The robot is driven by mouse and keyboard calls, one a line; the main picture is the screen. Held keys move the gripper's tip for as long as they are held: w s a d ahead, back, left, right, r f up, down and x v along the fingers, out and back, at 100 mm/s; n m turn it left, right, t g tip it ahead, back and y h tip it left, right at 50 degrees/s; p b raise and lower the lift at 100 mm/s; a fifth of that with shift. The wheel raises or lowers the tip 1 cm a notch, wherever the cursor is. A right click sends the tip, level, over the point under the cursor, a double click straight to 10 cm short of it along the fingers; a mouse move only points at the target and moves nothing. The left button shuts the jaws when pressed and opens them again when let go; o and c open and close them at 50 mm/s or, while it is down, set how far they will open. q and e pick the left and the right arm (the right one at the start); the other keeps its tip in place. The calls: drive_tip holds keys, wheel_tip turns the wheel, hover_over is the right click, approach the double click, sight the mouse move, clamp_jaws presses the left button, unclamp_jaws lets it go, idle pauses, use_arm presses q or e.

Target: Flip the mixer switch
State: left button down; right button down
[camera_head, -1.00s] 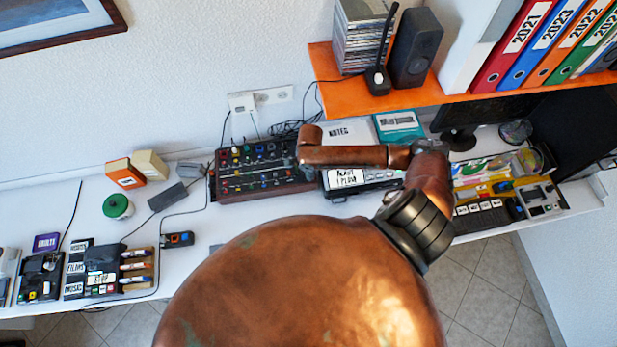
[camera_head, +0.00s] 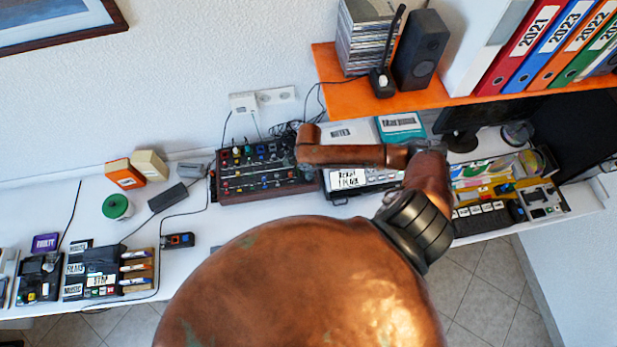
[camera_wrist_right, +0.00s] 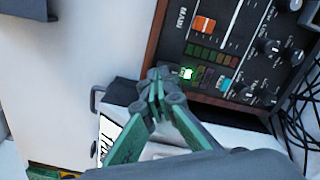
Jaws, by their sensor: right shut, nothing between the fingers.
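The mixer (camera_head: 262,170), a dark panel with wooden sides and many knobs, lies on the white desk left of my right forearm. In the right wrist view its panel (camera_wrist_right: 225,45) shows an orange fader cap (camera_wrist_right: 204,24), rows of small buttons and a small green-lit switch (camera_wrist_right: 187,73). My right gripper (camera_wrist_right: 160,84) is shut and empty. Its tips are at the mixer's wooden edge, just left of the lit switch; I cannot tell whether they touch. In the head view the fingers are hidden by my copper arm. My left gripper is not in view.
A case with white labels (camera_head: 348,179) stands right of the mixer, close under my right wrist. An orange shelf (camera_head: 345,98) with a speaker (camera_head: 420,50) overhangs the desk behind. Cables lie behind the mixer. Bare desk lies in front of it.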

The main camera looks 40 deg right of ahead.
drive_tip(key=shift+w+f, duration=0.1)
drive_tip(key=shift+f, duration=0.25)
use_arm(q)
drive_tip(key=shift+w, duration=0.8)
use_arm(e)
drive_tip(key=shift+f, duration=0.1)
drive_tip(key=shift+f, duration=0.1)
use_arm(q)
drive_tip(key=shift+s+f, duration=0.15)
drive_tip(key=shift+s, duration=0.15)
use_arm(e)
drive_tip(key=shift+f, duration=0.25)
